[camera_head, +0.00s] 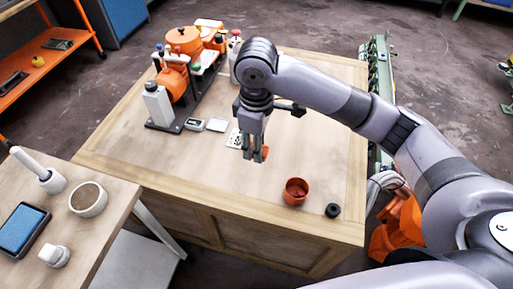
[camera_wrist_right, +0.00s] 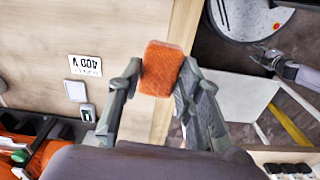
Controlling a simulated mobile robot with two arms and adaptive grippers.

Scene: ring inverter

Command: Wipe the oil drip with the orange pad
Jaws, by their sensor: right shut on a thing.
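My right gripper (camera_head: 255,156) is shut on the orange pad (camera_head: 264,154) above the middle of the wooden workbench (camera_head: 200,165). In the right wrist view the orange pad (camera_wrist_right: 161,68) sits upright between the two fingertips (camera_wrist_right: 157,76), with the bench top behind it. The pad looks clear of the bench, though the exact height is hard to tell. I cannot make out an oil drip in either view.
An orange cup (camera_head: 296,191) and a black ring (camera_head: 333,210) are near the bench's front right. A machine with orange parts (camera_head: 172,82) stands at the back left. A white card (camera_head: 235,139) lies by the gripper. A side table (camera_head: 110,200) holds a white bowl (camera_head: 88,199) and blue-topped tray (camera_head: 22,229).

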